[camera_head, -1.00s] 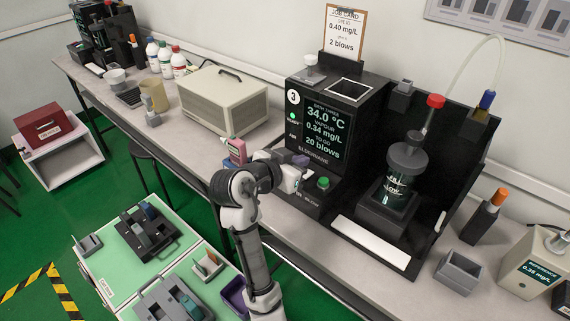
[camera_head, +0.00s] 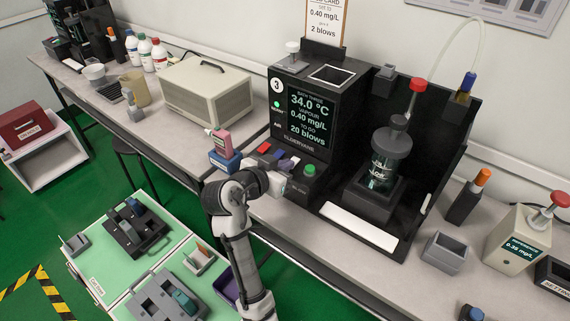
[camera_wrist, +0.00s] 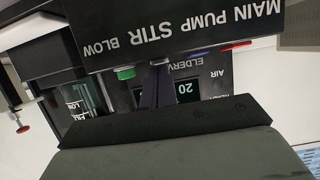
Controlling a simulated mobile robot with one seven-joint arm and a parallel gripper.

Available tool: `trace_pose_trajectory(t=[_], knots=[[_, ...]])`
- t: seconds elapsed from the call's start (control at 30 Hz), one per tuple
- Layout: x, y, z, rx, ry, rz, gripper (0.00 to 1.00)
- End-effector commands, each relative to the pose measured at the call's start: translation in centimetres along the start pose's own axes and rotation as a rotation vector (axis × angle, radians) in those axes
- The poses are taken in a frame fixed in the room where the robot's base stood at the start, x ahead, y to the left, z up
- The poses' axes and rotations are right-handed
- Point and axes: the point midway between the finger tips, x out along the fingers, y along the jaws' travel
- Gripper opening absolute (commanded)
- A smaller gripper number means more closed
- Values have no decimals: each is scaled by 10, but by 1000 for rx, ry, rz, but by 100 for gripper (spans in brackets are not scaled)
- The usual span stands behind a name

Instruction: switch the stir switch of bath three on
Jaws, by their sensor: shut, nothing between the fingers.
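Bath three (camera_head: 312,112) is a black unit marked 3. Its display (camera_head: 310,118) reads 34.0 °C, vapour 0.40 mg/L and 20 blows to go. A row of switches lies on the low panel in front, with a red one (camera_head: 265,147) at the left and a green button (camera_head: 310,169) at the right. The stir switch (camera_head: 286,164) looks bluish; its setting cannot be told. My gripper (camera_head: 279,184) is shut and empty at the panel's front edge. In the wrist view the upside-down panel label (camera_wrist: 150,38) reads MAIN, PUMP, STIR, BLOW, and my fingers (camera_wrist: 157,86) point towards STIR.
A pink bottle in a blue holder (camera_head: 223,157) stands left of the panel. A glass vessel with a dark lid (camera_head: 389,155) stands to the right, behind a white strip (camera_head: 358,227). A beige box (camera_head: 206,93) sits farther left on the bench.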

Motion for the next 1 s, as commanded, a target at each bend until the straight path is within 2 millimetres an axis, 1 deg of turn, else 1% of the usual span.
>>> trace_pose_trajectory(t=[0.27,0.6,1.0], knots=[[0,0,-1,-3,-6,1,0],[-6,0,-15,-2,-5,0,0],[-6,0,-17,-2,-4,1,0]])
